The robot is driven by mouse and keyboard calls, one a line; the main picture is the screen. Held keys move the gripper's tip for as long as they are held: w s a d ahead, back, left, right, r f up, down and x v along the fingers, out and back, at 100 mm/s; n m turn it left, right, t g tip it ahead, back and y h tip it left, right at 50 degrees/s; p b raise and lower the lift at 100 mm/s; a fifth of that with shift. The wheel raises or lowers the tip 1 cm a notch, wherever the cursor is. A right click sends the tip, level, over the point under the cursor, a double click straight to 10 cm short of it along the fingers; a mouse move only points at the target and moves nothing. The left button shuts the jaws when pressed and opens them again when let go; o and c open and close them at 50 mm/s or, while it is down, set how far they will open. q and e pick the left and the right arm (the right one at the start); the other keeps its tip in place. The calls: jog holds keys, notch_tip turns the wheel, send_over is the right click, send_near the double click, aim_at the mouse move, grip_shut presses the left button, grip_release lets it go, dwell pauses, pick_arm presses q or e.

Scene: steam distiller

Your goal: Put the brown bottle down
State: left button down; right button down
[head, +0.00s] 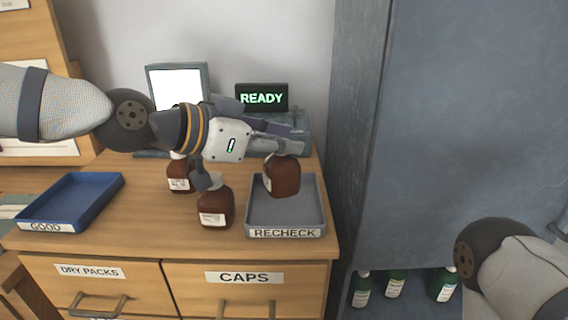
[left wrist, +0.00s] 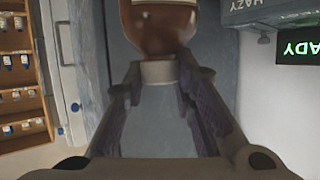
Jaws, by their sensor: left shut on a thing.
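My left gripper (head: 284,150) is shut on the cap of a brown bottle (head: 283,177) and holds it over the grey RECHECK tray (head: 318,190). Whether the bottle touches the tray floor cannot be told. In the left wrist view the two fingers (left wrist: 160,78) stand on either side of the bottle's pale cap, with the brown bottle (left wrist: 158,32) beyond. My right gripper is not in view.
Two more brown bottles stand left of the tray, a near one (head: 215,207) and a far one (head: 179,177). A blue GOOD tray (head: 75,200) looks empty. A READY display (head: 262,97) stands behind. A grey cabinet (head: 450,130) rises right of the counter.

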aim_at(272, 160)
pick_arm(q)
jog(key=shift+w+d+f, duration=0.15)
jog(key=shift+f, duration=0.8)
jog(key=shift+w+d+f, duration=0.1)
jog(key=shift+f, duration=0.8)
jog(key=shift+f, duration=0.2)
jog(key=c, duration=1.3)
grip_release()
jog(key=shift+r, duration=0.1)
